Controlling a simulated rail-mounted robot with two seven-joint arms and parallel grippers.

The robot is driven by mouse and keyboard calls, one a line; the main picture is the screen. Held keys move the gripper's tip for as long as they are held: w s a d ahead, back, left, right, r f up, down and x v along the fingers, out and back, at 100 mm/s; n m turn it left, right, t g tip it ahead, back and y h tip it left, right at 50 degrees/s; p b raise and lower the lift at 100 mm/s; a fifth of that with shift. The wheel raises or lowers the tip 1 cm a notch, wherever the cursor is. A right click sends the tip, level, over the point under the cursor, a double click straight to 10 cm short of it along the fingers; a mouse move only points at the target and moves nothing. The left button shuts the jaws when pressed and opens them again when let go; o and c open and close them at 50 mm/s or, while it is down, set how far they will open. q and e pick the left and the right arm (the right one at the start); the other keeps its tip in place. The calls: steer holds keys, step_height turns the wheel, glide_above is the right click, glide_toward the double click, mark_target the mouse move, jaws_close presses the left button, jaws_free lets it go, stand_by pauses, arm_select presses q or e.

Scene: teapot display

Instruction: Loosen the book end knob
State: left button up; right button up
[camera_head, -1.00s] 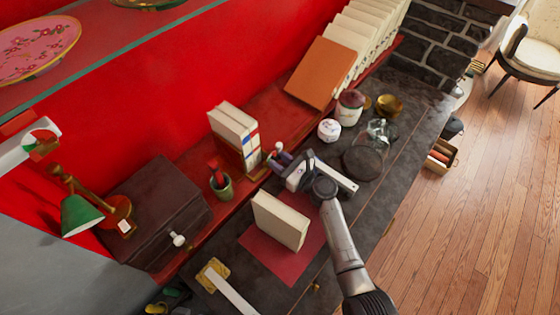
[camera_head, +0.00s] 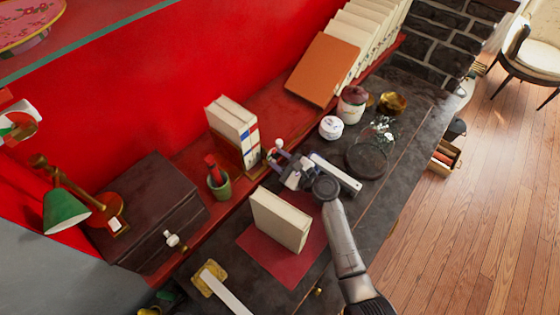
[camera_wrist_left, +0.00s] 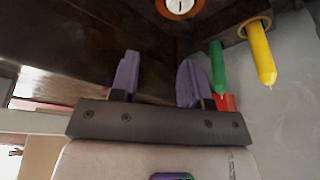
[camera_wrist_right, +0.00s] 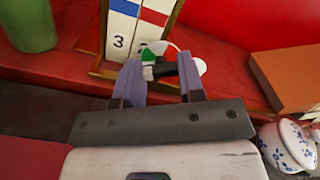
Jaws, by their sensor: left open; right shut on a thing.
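The book end (camera_head: 252,158) is a wooden frame holding cream books upright on the red shelf. In the right wrist view its panel (camera_wrist_right: 121,30) shows blue, white and red bands and a 3. Its small knob (camera_wrist_right: 150,58), white, green and dark, lies between the purple fingers of my right gripper (camera_wrist_right: 160,80). In the head view my right gripper (camera_head: 281,163) is at the book end's right side, shut on the knob, partly hiding it. My left gripper (camera_wrist_left: 158,76) is open and empty in the left wrist view, below a dark wooden surface.
A cream book (camera_head: 280,220) stands on a red mat (camera_head: 262,258) in front. A dark box (camera_head: 150,205) and green lamp (camera_head: 64,212) are left.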

steer(key=shift+n, duration=0.5)
steer(key=o, duration=0.9)
steer(key=shift+o, duration=0.2)
steer(key=p+v, duration=0.1)
steer(key=v, duration=1.1)
steer(key=shift+v, duration=0.95)
